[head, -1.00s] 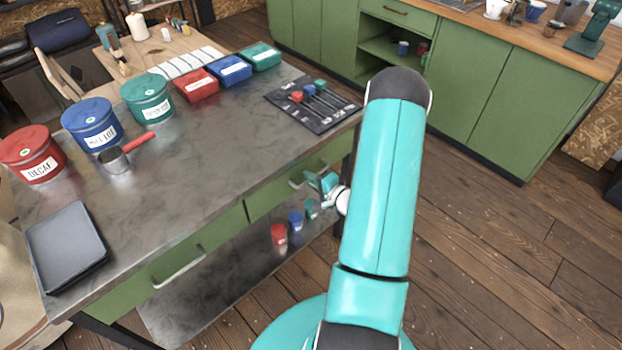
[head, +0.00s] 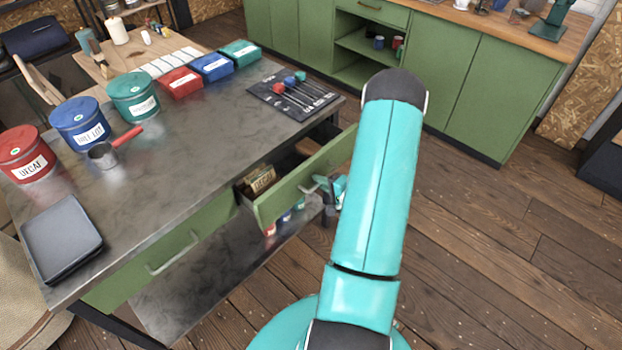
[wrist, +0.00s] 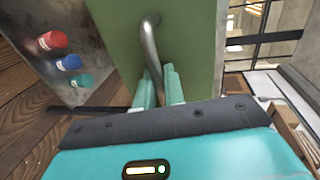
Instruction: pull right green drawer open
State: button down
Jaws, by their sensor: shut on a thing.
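The right green drawer (head: 300,187) stands partly pulled out from under the metal-topped table in the head view, with a labelled pale item (head: 262,180) inside. Its green front also fills the upper middle of the wrist view (wrist: 115,35). My gripper (wrist: 160,82) is shut on the drawer's metal bar handle (wrist: 150,45), with its teal fingers on either side of the bar. In the head view my gripper (head: 333,188) is partly hidden behind my arm. The left green drawer (head: 165,250) is closed.
The table top (head: 190,150) holds red, blue and green tubs and boxes, a scoop (head: 110,153), a dark tray (head: 60,238) and a tool mat (head: 292,96). A lower shelf (head: 190,290) lies below. Wooden floor (head: 480,250) is clear to the right.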

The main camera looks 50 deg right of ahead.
jog(key=f+v, duration=0.3)
jog(key=v, duration=1.3)
jog(key=shift+s+f, duration=0.15)
jog(key=shift+s, duration=0.4)
jog(key=shift+d, duration=0.15)
jog(key=c, duration=1.6)
grip_release()
jog(key=shift+c, duration=0.2)
jog(key=v, duration=1.3)
jog(key=shift+s, duration=0.35)
jog(key=shift+d, duration=0.1)
